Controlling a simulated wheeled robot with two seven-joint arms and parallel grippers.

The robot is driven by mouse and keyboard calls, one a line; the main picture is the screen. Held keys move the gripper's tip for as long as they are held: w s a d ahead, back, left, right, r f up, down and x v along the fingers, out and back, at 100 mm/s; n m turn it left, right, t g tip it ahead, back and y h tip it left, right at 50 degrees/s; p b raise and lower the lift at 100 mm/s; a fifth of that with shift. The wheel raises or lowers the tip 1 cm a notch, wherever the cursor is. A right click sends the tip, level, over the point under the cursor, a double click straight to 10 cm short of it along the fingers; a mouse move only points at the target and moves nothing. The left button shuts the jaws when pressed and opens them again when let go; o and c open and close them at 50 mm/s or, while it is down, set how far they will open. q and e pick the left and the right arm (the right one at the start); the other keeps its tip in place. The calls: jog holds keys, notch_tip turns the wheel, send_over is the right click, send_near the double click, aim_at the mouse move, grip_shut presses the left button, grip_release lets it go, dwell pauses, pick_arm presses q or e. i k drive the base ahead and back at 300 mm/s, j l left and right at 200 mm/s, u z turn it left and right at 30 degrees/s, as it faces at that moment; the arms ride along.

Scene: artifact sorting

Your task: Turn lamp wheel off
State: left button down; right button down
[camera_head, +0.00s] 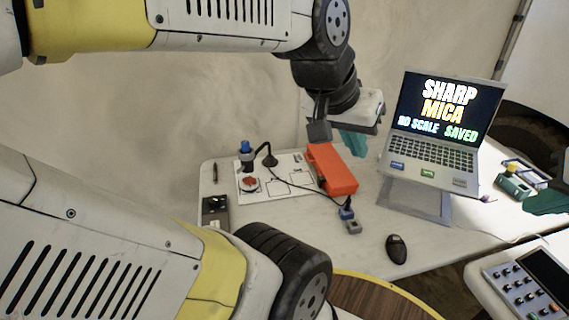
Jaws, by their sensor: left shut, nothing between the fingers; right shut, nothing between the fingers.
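A small black gooseneck lamp (267,153) stands at the back of the white sheet on the table. Its dark cable runs right to a small blue and grey piece (348,214) near the table's middle. I cannot make out a wheel on it or whether the lamp is lit.
An orange box (331,169), a white sheet (278,191) with a reddish lump (250,184), a dark device (215,212) and a mouse (397,249) lie on the table. A laptop (433,129) on a stand reads "SHARP MICA". A button panel (523,283) is front right.

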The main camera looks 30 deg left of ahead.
aim_at(213, 202)
jog(key=j+u, duration=0.15)
jog(key=u, duration=1.85)
